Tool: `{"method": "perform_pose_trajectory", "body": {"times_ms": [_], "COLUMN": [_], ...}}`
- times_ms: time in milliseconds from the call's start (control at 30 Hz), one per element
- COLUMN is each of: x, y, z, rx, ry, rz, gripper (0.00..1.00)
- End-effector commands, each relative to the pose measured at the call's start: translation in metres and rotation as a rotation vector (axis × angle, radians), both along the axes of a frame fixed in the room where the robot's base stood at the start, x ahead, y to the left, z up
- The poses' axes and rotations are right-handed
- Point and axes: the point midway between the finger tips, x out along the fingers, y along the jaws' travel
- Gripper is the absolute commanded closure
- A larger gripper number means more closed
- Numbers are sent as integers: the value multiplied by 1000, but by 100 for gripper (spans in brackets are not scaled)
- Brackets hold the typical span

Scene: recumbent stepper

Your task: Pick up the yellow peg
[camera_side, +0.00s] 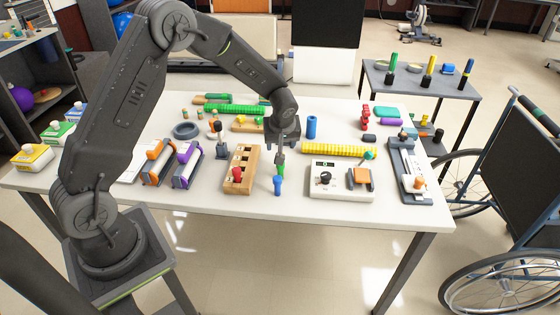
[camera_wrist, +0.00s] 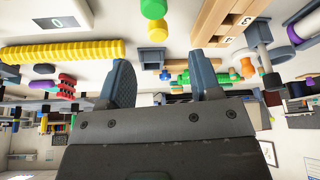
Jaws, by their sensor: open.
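A short yellow peg (camera_wrist: 156,28) shows in the wrist view, beyond the space between my fingertips. A green peg (camera_wrist: 153,8) is right beside it. In the side view my gripper (camera_side: 281,150) points down over the front middle of the table. The green peg (camera_side: 281,169) shows just below it, with a blue peg (camera_side: 278,187) in front; the yellow peg is not clearly visible there. My gripper (camera_wrist: 163,84) is open in the wrist view, with nothing between its jaws.
A wooden block with holes (camera_side: 240,178) stands left of my gripper. A white control box (camera_side: 340,190) and a ribbed yellow roller (camera_side: 339,150) lie to the right. A blue cylinder (camera_side: 311,128) stands behind. The white table (camera_side: 310,212) is clear along its front edge.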

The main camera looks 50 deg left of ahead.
Motion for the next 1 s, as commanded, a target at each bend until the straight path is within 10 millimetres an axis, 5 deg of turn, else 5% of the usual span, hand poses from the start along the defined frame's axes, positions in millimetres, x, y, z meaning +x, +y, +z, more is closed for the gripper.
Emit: {"method": "perform_pose_trajectory", "body": {"times_ms": [633, 1000], "x": [19, 21], "y": [25, 27], "z": [-68, -74], "rx": [-2, -2], "ry": [1, -1], "rz": [-1, -3], "gripper": [42, 46]}}
